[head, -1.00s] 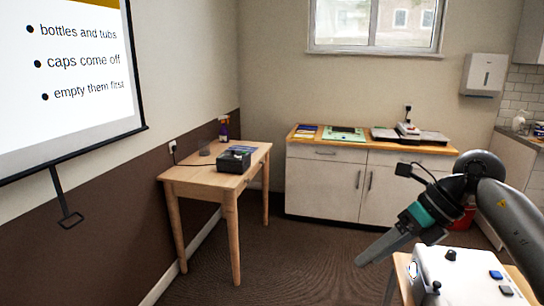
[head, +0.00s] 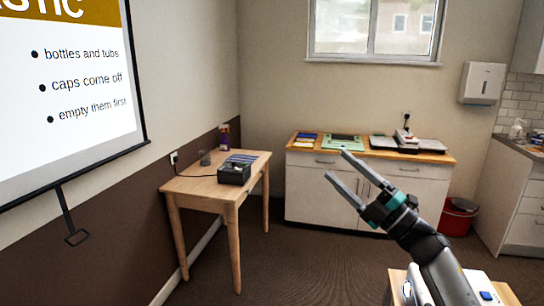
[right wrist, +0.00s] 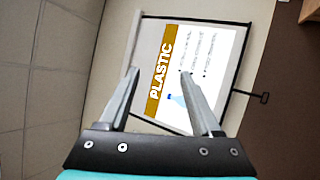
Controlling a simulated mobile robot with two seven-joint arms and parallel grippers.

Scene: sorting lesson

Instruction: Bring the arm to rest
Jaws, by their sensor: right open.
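My right gripper (head: 342,170) is raised in the lower right of the head view, its two long grey fingers apart with nothing between them. It points up and to the left. In the right wrist view its fingers (right wrist: 158,82) are also apart and empty, in front of the distant projection screen (right wrist: 206,62). My left gripper is in neither view.
A wooden table (head: 190,187) with a dark box (head: 234,173) stands at the left wall. A white cabinet (head: 322,190) stands at the back. A red bin (head: 457,218) is at the right. A small table (head: 397,283) is below my right arm. Open floor lies between.

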